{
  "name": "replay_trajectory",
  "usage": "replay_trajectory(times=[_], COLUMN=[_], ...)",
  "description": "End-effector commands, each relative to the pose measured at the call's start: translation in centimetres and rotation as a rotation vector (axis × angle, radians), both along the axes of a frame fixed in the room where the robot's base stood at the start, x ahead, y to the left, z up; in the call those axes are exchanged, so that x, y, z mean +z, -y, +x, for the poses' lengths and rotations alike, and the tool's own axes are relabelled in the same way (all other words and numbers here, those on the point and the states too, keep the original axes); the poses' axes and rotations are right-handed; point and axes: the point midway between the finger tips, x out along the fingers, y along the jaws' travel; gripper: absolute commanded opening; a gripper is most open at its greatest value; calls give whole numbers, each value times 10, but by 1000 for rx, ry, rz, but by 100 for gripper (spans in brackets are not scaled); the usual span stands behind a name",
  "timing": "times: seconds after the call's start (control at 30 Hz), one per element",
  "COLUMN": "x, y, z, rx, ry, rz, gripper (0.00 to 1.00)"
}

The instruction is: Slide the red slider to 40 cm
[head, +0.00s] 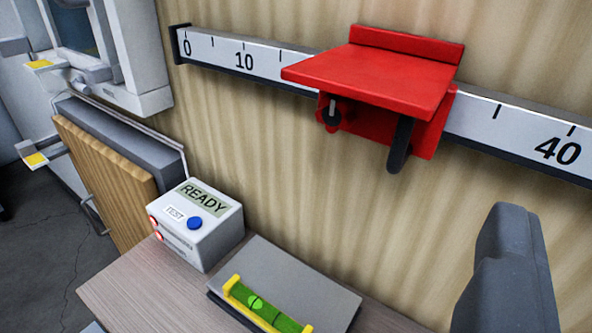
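The red slider (385,85) sits on the white ruler rail (222,55) on the wall. It has a flat top plate, a raised back edge, a small dark knob (332,115) and a black handle (400,145) hanging below. It covers the scale between the 10 and the 40 marks, hiding the numbers there. The 40 mark (558,150) shows to its right, clear of the slider. One dark grey finger of my gripper (508,270) shows at lower right, below the 40 and apart from the slider. Its other finger is not visible, so its opening is unclear.
Below the rail, a wooden surface (125,290) holds a white box reading READY (200,225) with a blue button. Beside it, a green and yellow level (262,305) lies on a grey plate (320,288). Cabinets with yellow-tipped handles stand at left. The wall below the slider is bare.

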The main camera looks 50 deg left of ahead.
Motion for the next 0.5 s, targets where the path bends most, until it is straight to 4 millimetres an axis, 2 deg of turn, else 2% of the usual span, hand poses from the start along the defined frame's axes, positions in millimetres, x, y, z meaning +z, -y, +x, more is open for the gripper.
replay_trajectory(times=[0.1, 0.2, 0.37, 0.5], x=[-25, -36, -41, -40], y=[-23, -35, -43, -47], z=[-11, -18, -21, -13], rx=[80, 125, 154, 154], ry=[-7, -3, 0, 3], rz=[41, 68, 89, 89], gripper=[28, 28, 28, 28])
